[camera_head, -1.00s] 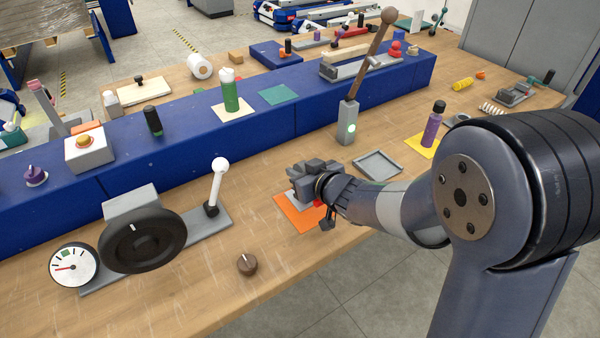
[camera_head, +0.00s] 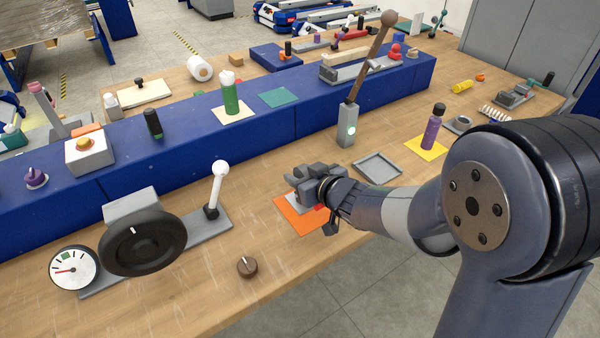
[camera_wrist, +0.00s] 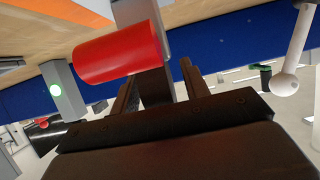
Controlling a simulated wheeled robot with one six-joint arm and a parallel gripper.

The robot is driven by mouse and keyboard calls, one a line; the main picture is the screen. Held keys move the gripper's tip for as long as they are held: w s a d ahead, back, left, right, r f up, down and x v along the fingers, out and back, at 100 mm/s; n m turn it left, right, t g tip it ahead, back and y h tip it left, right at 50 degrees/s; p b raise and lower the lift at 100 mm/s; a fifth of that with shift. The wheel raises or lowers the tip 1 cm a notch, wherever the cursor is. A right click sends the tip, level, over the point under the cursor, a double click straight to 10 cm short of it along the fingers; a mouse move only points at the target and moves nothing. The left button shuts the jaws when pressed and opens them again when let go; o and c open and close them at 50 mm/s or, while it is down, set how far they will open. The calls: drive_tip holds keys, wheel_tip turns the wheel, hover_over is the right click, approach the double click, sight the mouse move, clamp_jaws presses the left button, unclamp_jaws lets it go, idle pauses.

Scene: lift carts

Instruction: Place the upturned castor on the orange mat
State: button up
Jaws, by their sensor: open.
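The orange mat (camera_head: 292,219) lies on the bench near its front edge; part of it shows at the top left of the wrist view (camera_wrist: 55,33). The castor, with a red wheel (camera_wrist: 118,54) and a grey body, is close in front of my gripper in the wrist view. In the head view a little red (camera_head: 319,208) and a pale grey plate show over the mat, mostly hidden by my gripper (camera_head: 300,178). My gripper is open, its fingers (camera_wrist: 160,85) on either side of a grey part of the castor. Contact with the mat cannot be made out clearly.
A grey tray (camera_head: 378,168) lies right of the mat, and a grey post with a brown lever (camera_head: 347,130) stands behind it. A white-knobbed lever (camera_head: 217,185) and brown knob (camera_head: 247,266) are to the left. Bare bench lies between.

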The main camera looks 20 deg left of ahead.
drive_tip(key=p+v, duration=0.1)
drive_tip(key=v, duration=1)
drive_tip(key=shift+p, duration=0.4)
drive_tip(key=shift+f, duration=0.1)
drive_tip(key=b+x, duration=0.2)
drive_tip(key=x, duration=1)
drive_tip(key=shift+a, duration=0.15)
drive_tip(key=shift+w+r, duration=0.1)
drive_tip(key=shift+r, duration=0.4)
drive_tip(key=shift+r+p, duration=0.4)
drive_tip(key=shift+r, duration=0.35)
